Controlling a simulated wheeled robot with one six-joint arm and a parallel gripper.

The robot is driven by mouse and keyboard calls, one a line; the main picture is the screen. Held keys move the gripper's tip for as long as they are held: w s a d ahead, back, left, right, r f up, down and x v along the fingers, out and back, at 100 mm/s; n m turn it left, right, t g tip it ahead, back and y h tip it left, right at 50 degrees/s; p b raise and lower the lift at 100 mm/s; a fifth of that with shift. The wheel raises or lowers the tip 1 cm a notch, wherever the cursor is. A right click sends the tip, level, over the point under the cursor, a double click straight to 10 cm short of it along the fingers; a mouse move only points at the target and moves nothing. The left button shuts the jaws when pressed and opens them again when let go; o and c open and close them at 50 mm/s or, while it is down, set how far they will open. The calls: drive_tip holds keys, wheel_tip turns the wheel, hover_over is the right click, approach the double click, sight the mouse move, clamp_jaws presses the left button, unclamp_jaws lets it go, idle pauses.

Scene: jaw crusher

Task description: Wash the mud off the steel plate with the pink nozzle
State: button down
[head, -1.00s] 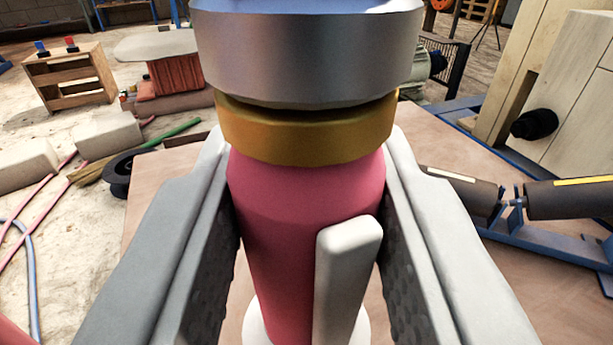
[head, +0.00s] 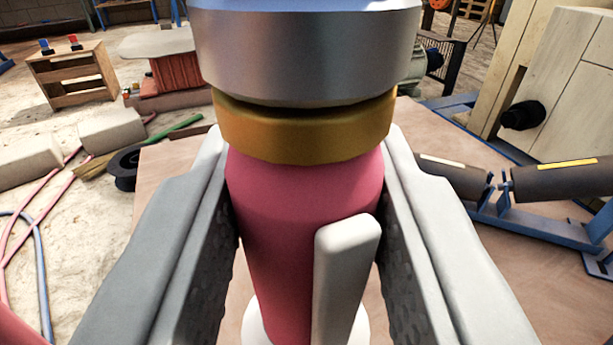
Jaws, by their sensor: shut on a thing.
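The pink nozzle (head: 290,200) stands close in front of the camera, with a gold ring (head: 305,128) and a broad grey metal head (head: 305,50) at its top. A white lever (head: 345,275) runs along its near side. My gripper (head: 308,165) is shut on the nozzle, with one grey finger on each side of the pink body. The nozzle hides much of the middle of the view. I cannot make out the muddy steel plate, and no water spray shows.
A brown flat surface (head: 165,195) lies below. Black rollers on a blue frame (head: 550,228) and a pale machine housing (head: 570,90) stand at right. A wooden stand (head: 72,75), a reel (head: 125,168), pale blocks (head: 112,130) and pink and blue hoses (head: 40,250) are at left.

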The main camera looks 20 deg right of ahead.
drive_tip(key=shift+a, duration=4.2)
drive_tip(key=w, duration=0.9)
drive_tip(key=shift+w, duration=0.3)
drive_tip(key=shift+a, duration=0.1)
